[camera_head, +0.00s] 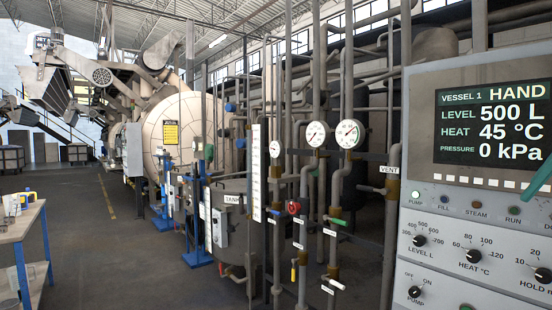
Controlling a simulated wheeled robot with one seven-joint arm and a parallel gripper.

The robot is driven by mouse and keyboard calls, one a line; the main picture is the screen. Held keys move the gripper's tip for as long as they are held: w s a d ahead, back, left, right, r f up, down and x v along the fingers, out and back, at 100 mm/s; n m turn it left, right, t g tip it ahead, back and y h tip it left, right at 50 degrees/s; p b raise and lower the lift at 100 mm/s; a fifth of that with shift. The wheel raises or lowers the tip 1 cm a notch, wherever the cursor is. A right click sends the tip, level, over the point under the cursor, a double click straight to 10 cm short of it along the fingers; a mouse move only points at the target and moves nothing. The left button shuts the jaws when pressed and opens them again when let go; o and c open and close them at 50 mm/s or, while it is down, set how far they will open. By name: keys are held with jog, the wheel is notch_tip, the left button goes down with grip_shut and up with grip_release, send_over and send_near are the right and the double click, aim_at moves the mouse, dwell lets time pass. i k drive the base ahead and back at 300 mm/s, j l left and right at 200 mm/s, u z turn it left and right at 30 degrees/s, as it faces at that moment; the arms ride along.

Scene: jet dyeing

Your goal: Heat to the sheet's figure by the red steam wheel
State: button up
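A small red wheel (293,207) sits on the pipework in the middle, with a white tag under it too small to read. It is likely the steam wheel. The control panel (411,130) on the right has a screen (492,122) reading VESSEL 1 HAND, level 500 L, heat 45 °C and pressure 0 kPa. Below it are a STEAM lamp (477,204) and a HEAT °C knob (473,256). Two round white gauges (317,134) (350,134) stand above the wheel; their figures are unreadable. I cannot make out the sheet's figure. My gripper is not in view.
A workbench (22,226) with small items stands at left. A large pale vessel (185,120) is behind the pipes. A tank (232,187) and other valves, including a green-handled one (337,221), crowd the middle. A teal bar (540,178) crosses the panel's right edge.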

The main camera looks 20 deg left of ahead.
aim_at(295, 208)
jog(key=i+j, duration=0.45)
jog(key=j, duration=0.25)
jog(key=i+j+u, duration=0.1)
jog(key=i+j, duration=0.4)
jog(key=j, duration=0.15)
jog(key=i+j, duration=0.5)
jog(key=j, duration=0.15)
jog(key=i+j+u, duration=0.1)
jog(key=i+j, duration=0.4)
jog(key=j, duration=0.15)
